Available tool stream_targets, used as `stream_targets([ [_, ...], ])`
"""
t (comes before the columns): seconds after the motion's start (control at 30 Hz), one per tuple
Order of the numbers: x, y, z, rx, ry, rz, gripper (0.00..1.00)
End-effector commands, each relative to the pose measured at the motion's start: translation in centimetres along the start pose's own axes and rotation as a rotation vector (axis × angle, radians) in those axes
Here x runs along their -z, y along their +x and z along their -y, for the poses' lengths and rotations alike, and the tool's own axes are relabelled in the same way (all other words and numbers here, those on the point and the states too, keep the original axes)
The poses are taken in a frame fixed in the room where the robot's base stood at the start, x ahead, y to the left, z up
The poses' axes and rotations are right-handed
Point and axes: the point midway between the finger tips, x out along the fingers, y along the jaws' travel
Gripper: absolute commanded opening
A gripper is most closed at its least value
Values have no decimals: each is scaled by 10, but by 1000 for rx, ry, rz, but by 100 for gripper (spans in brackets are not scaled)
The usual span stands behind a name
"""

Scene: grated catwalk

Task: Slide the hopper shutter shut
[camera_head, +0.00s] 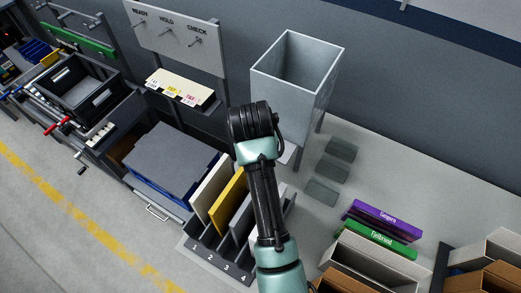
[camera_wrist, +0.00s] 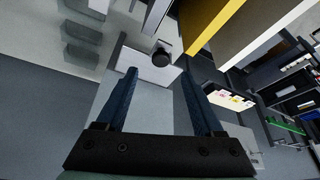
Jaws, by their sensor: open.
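The hopper (camera_head: 288,95) is a tall grey open-topped box against the wall, behind my arm in the head view. A pale plate, apparently its shutter (camera_head: 287,154), juts out below it, partly hidden by my arm. In the wrist view the plate shows as a light panel (camera_wrist: 142,70) with a round black knob (camera_wrist: 162,57) at its edge. My gripper (camera_wrist: 158,73) is open, its two blue fingers apart and pointing toward the plate and knob. Nothing is visibly held; I cannot tell the remaining distance. In the head view my arm hides the gripper.
A rack with white, yellow and grey upright panels (camera_head: 228,205) stands close to my arm; the yellow panel (camera_wrist: 215,22) also shows in the wrist view. Dark floor pads (camera_head: 331,172) lie right of the hopper. Purple and green binders (camera_head: 378,238) stand at lower right.

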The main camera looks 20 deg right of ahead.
Motion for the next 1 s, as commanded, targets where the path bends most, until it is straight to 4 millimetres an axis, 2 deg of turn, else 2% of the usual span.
stream_targets([
  [0.2, 1, 38, 0, 0, 1, 1, 69],
  [0.4, 2, 58, 0, 1, 0, -3, 69],
  [0.83, 1, 66, 0, 2, 0, -4, 69],
  [0.87, 1, 66, 0, 2, -1, -4, 66],
  [1.0, 1, 66, 0, 2, 0, -4, 40],
])
